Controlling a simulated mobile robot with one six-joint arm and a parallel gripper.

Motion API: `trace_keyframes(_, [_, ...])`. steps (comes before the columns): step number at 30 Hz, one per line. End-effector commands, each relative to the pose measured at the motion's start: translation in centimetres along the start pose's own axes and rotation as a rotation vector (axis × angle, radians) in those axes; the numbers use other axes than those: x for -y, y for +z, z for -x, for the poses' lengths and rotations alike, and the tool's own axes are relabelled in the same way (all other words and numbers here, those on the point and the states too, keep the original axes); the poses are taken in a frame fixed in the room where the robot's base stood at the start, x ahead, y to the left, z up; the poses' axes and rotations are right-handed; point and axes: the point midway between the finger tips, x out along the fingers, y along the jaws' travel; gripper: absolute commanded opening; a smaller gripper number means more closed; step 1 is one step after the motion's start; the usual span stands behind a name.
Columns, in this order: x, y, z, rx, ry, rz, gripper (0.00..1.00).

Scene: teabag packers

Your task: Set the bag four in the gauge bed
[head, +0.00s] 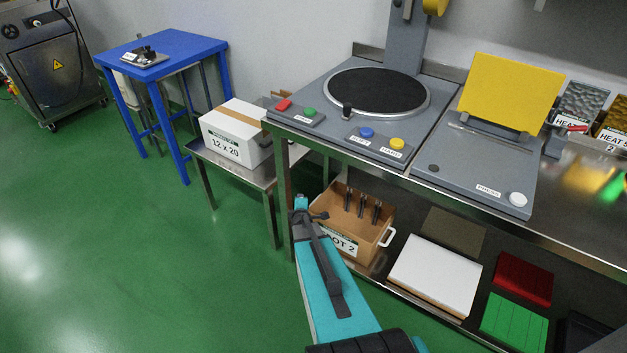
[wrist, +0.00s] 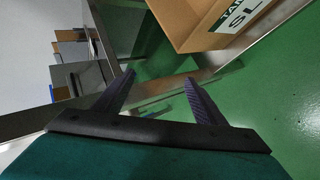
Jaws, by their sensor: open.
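I cannot make out a bag marked four in either view, and nothing I see is legibly marked as the gauge bed. My gripper (wrist: 160,78) is open in the wrist view, its two dark fingers apart with nothing between them. Past the fingers are green floor and metal frame parts. A brown box with a green and white label (wrist: 240,10) is above and right of the fingers, apart from them. In the head view my teal arm reaches up from the bottom centre, beside the lower shelf; I cannot make out the fingertips there.
The brown SLOT 2 box (head: 345,220) holds dark upright items on the lower shelf, near a white block (head: 435,275). Above are a round dark plate (head: 375,92) and a yellow-lidded press (head: 510,90). A white carton (head: 236,132) and blue table (head: 187,45) stand left. Green floor is clear.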

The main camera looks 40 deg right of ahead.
Motion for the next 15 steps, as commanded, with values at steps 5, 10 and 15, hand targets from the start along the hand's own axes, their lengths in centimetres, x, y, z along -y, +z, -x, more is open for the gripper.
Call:
trace_keyframes(5, [5.5, -3.1, 5.4, 0.077, -0.193, -0.168, 0.65])
trace_keyframes(10, [11.2, -5.1, 11.1, 0.179, -0.376, -0.306, 0.65])
trace_keyframes(15, [16.6, -6.6, 18.1, 0.309, -0.554, -0.417, 0.65])
